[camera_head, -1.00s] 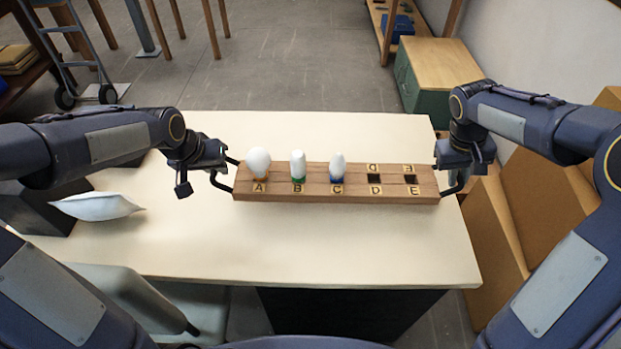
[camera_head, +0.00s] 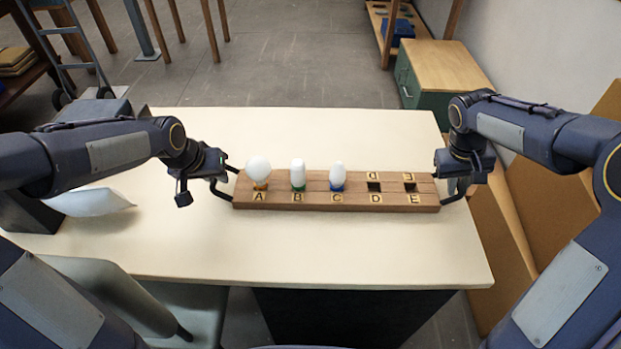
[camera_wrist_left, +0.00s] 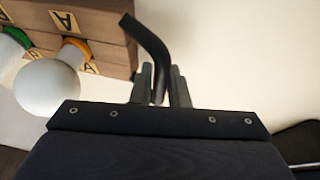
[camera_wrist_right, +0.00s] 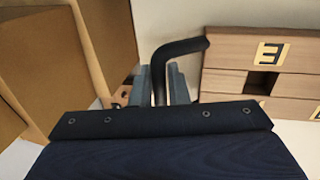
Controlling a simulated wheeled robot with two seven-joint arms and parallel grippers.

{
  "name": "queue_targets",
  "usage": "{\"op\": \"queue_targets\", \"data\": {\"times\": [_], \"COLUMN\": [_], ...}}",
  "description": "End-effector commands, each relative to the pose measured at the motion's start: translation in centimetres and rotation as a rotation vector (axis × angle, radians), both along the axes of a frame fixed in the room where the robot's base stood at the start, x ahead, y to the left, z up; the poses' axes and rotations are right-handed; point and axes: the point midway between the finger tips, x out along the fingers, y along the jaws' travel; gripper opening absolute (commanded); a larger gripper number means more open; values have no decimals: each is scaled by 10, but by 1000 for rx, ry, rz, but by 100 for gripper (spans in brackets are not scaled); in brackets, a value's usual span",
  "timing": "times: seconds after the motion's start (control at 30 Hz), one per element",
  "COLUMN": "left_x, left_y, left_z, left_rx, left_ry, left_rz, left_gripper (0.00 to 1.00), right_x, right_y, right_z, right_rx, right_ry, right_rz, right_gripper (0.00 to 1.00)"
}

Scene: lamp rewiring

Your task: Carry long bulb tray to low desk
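The long wooden bulb tray (camera_head: 330,203) is level above or on the cream tabletop (camera_head: 300,250); I cannot tell if they touch. A round white bulb (camera_head: 258,169) stands at A, a second bulb (camera_head: 298,172) at B and a third bulb (camera_head: 336,175) at C. Sockets D and E are empty. My left gripper (camera_head: 218,183) is shut on the dark left handle, which shows between its fingers in the left wrist view (camera_wrist_left: 155,60). My right gripper (camera_head: 460,187) is shut on the right handle, also seen in the right wrist view (camera_wrist_right: 178,52).
A white pillow-like object (camera_head: 90,202) lies at the table's left. Cardboard boxes (camera_head: 500,225) stand against its right side. A green cabinet with a wooden top (camera_head: 445,65) is behind at right. A grey chair (camera_head: 110,290) is at the front left. The tabletop's middle is clear.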

Motion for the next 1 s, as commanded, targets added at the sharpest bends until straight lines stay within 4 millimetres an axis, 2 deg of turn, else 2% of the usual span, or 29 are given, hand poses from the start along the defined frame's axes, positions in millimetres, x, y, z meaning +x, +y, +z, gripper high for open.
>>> {"op": "queue_targets", "data": {"times": [0.03,0.13,0.5,0.67,1.0], "left_x": [0,0,-2,-11,-37], "left_y": [0,0,1,5,17], "left_z": [2,2,8,32,93], "left_rx": [0,0,0,0,0], "left_ry": [-1,-1,-2,-7,-4], "left_rz": [0,0,0,1,2], "left_gripper": [22,34,34,34,34], "right_x": [0,0,0,0,0], "right_y": [0,0,0,0,0], "right_z": [2,2,2,2,2], "right_rx": [0,0,0,1,1], "right_ry": [-1,-1,-1,-1,-1], "right_rz": [-1,0,0,0,0], "right_gripper": [21,34,34,34,34]}}
